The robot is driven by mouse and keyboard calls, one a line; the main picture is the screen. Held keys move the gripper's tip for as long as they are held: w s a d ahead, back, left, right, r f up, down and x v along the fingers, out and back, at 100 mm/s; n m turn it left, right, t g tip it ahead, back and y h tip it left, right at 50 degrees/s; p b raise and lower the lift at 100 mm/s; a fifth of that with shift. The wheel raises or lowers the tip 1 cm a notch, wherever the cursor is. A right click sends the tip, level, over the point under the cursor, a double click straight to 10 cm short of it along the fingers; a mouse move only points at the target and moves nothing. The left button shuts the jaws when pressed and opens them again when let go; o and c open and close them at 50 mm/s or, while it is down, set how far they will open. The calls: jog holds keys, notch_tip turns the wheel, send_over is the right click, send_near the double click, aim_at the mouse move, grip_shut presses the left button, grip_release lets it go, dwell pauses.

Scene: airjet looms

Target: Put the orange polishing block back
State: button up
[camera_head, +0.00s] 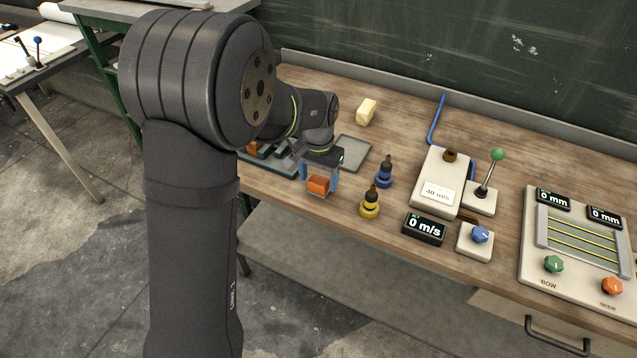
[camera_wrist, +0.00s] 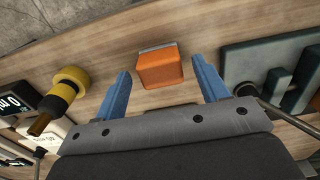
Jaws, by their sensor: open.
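The orange polishing block (camera_head: 319,185) is near the front edge of the wooden bench in the head view. In the wrist view the block (camera_wrist: 160,70) has a thin grey layer along its far edge. My gripper (camera_head: 321,178) is over it, pointing down, with its blue fingers apart. In the wrist view one finger of my gripper (camera_wrist: 161,66) is on each side of the block, with a gap to both. I cannot tell whether the block rests on the bench or how far the fingertips reach down beside it.
A grey-green tray (camera_wrist: 237,68) is close on the right in the wrist view. A yellow bottle (camera_head: 370,205) and a blue bottle (camera_head: 385,174) stand right of my gripper. A flat grey pad (camera_head: 355,152) and a cream block (camera_head: 366,112) lie behind. Controls fill the bench's right.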

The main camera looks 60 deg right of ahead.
aim_at(319, 181)
notch_tip(319, 181, up, 10)
jog(key=shift+f, duration=0.25)
notch_tip(319, 181, down, 12)
jog(key=shift+f, duration=0.1)
notch_tip(319, 181, up, 2)
jog(key=shift+r, duration=0.95)
